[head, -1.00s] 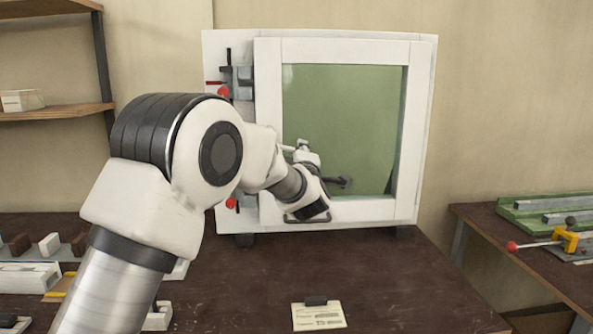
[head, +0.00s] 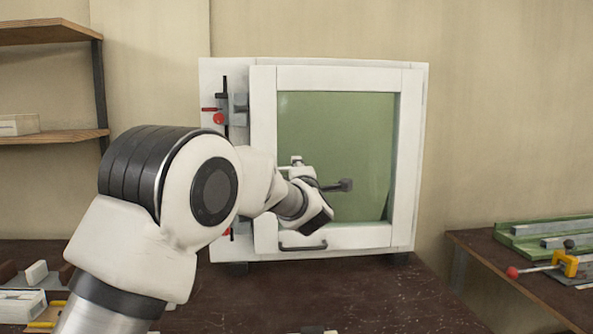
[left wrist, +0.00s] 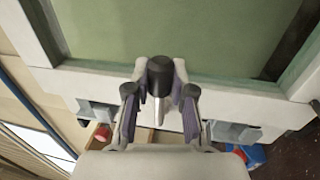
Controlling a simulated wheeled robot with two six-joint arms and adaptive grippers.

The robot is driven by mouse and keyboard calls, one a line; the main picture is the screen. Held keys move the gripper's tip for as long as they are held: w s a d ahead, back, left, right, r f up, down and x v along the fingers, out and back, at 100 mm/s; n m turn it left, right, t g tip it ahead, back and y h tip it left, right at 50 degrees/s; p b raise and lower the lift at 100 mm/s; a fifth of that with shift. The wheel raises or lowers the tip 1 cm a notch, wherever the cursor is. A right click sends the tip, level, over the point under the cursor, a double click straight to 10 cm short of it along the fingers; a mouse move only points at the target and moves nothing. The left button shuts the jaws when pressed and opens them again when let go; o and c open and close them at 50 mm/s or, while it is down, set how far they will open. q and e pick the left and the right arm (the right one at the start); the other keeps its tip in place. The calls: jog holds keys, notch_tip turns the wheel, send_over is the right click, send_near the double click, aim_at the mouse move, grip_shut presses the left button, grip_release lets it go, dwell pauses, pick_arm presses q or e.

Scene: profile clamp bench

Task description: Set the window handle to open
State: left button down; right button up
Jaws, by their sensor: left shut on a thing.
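The window has a white frame (head: 412,150) around a green pane (head: 335,120) and stands upright on the bench. In the left wrist view, my left gripper (left wrist: 160,82) has a finger on each side of a dark, rounded handle end (left wrist: 160,70), in front of the white frame beside the pane. It is shut on this handle. In the head view, my left arm and wrist (head: 305,200) cover that part, so the handle's angle is hard to tell. My right gripper is not in view.
Clamps with red knobs (head: 218,118) line the window's left edge. A dark pull bar (head: 303,247) is on the lower frame. The brown bench (head: 380,300) is clear in front at right. A side table at right holds a clamp with a yellow part (head: 566,262).

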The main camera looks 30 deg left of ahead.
pick_arm(q)
jog(key=c, duration=1)
grip_release()
jog(key=shift+r, duration=0.15)
jog(key=shift+o, duration=0.2)
jog(key=shift+w, duration=0.2)
jog(key=shift+s, duration=0.15)
jog(key=v, duration=1.2)
jog(key=shift+d+f, duration=0.1)
jog(key=shift+f, duration=0.15)
